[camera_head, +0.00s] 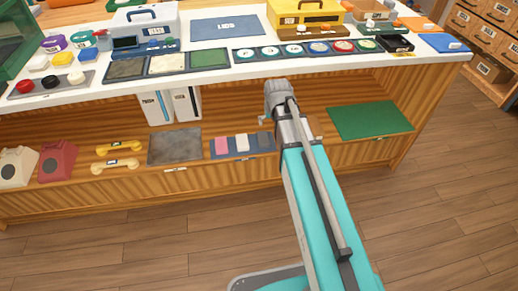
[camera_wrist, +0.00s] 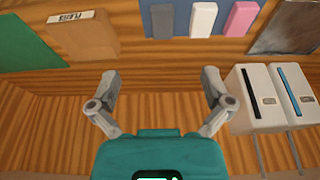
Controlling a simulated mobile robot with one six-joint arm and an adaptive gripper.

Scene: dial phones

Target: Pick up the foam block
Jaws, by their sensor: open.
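Three small blocks lie side by side on a blue mat (camera_head: 232,155) on the lower shelf: a pink block (camera_head: 221,145), a white block (camera_head: 242,142) and a grey block (camera_head: 264,139). No readable label shows which is foam. In the wrist view the grey (camera_wrist: 162,24), white (camera_wrist: 203,19) and pink (camera_wrist: 242,18) blocks are at the top, beyond my fingertips. My gripper (camera_wrist: 159,80) is open and empty, its two fingers wide apart and clear of the blocks. In the head view my gripper is in front of the shelf opening, partly hidden by its own wrist.
A cardboard box (camera_wrist: 85,38) stands on the shelf beside the blue mat, with a green mat (camera_head: 370,120) beyond. Two white upright units (camera_wrist: 255,95) are at the right in the wrist view. The crowded white countertop (camera_head: 240,74) overhangs the shelf.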

